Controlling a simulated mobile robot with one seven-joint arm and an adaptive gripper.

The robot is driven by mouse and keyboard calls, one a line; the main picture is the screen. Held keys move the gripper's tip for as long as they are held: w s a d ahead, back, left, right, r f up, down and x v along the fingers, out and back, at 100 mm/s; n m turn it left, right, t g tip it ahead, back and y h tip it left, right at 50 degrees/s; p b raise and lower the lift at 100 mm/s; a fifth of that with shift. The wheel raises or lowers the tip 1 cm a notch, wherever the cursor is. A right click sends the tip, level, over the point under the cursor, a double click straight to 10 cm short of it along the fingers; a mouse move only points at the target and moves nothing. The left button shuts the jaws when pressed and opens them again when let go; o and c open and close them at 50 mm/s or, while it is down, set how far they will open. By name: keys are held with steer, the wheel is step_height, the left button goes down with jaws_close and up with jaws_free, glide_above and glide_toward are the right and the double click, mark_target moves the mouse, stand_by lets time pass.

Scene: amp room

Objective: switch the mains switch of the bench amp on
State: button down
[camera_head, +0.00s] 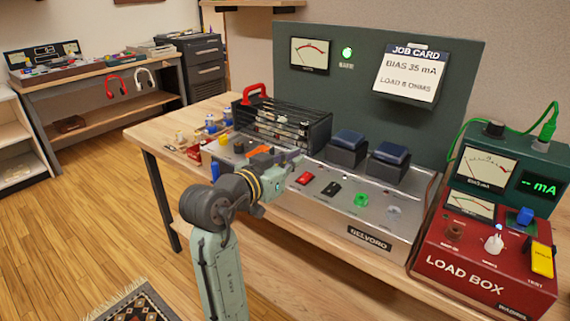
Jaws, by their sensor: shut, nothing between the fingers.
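The bench amp (330,222) is a silver chassis marked "BELVORO" on the wooden bench. My gripper (291,159) is shut and empty over the left part of the deck, just left of and behind the red switch. I cannot tell whether it touches anything. My arm hides the chassis's left front corner.
Behind the deck stand two dark-blue-topped transformers (347,140) and a black cage (283,122) with a red handle. A red load box (485,265) and a green meter (508,165) stand at right. Small parts (190,146) lie at the bench's left end. The space above the front edge is clear.

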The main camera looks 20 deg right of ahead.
mark_target(305, 180)
steer(key=x, duration=0.4)
steer(key=shift+r+p, duration=0.1)
steer(key=shift+p, duration=0.25)
steer(key=f, duration=0.3)
steer(key=shift+w+d+f, duration=0.15)
steer(key=shift+w+d, duration=0.15)
steer(key=shift+d, duration=0.05)
steer(key=shift+f, duration=0.5)
